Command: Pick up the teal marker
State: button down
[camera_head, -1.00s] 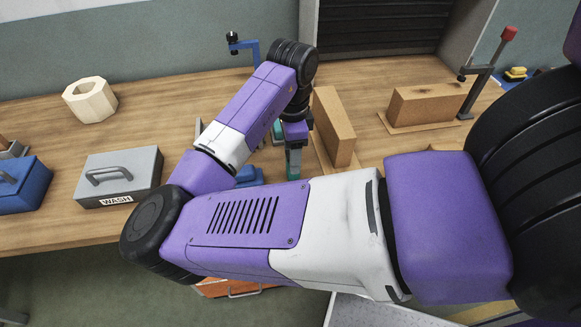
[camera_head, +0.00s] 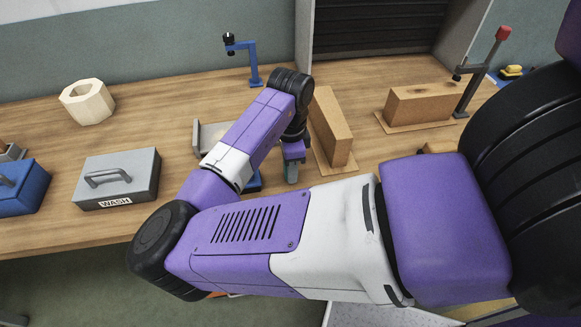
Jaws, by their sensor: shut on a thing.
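My gripper (camera_head: 291,173) is above the wooden bench (camera_head: 130,125), just left of the long brown block. It points down and is shut on a small teal thing, which I take to be the teal marker. The fingers and my wrist hide most of the marker, so its tilt and its gap to the bench cannot be told.
A long brown block (camera_head: 331,122) stands close on the right of my gripper. A grey tray (camera_head: 208,136) and a blue item (camera_head: 254,182) are partly behind my forearm. A grey WASH box (camera_head: 117,177) is at left, a blue stand (camera_head: 252,65) at the back.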

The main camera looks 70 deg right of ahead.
notch_tip(320, 180, up, 20)
dwell(0.7)
